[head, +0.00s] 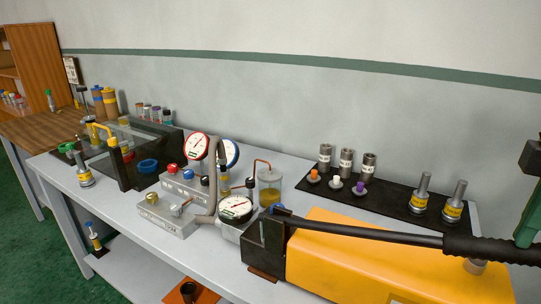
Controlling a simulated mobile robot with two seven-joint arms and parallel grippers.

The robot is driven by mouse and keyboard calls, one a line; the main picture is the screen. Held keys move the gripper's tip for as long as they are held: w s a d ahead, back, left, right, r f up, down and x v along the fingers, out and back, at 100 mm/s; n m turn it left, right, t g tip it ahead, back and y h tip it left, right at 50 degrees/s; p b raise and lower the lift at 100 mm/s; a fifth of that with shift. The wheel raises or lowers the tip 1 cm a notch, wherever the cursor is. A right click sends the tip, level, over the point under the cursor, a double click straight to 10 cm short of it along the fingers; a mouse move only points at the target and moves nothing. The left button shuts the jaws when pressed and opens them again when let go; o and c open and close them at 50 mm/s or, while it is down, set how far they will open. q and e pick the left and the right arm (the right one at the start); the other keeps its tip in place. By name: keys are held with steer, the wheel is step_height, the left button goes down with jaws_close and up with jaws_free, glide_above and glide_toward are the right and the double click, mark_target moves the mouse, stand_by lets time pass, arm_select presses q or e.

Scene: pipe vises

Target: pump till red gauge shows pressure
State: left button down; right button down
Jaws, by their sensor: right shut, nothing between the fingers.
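The red-rimmed gauge (196,147) stands upright behind a grey valve block (186,185); its needle is too small to read surely. A blue-rimmed gauge (231,153) is partly hidden behind it. A black-rimmed gauge (235,209) sits in front, by the pump. The yellow hand pump (380,262) lies along the front right of the bench, with a long black lever (370,228) lying low over it. My right gripper (530,163) is at the right edge, partly cut off, above the lever's grip end and apart from it. It is shut and empty. My left gripper is not in view.
A black mat (400,203) behind the pump holds grey cylinders, small coloured-top parts and yellow-banded fittings. A clear reservoir (270,187) stands near the gauges. A dark-framed clear box (125,160) is at left. The grey bench (110,205) has bare room at its front left.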

mark_target(521, 259)
steer(key=shift+f, duration=0.25)
steer(key=f+b, duration=0.3)
steer(key=d+f+b, duration=0.1)
steer(key=shift+s+f, duration=0.25)
steer(key=shift+f, duration=0.1)
steer(key=shift+s+r, duration=0.1)
steer(key=shift+f, duration=0.2)
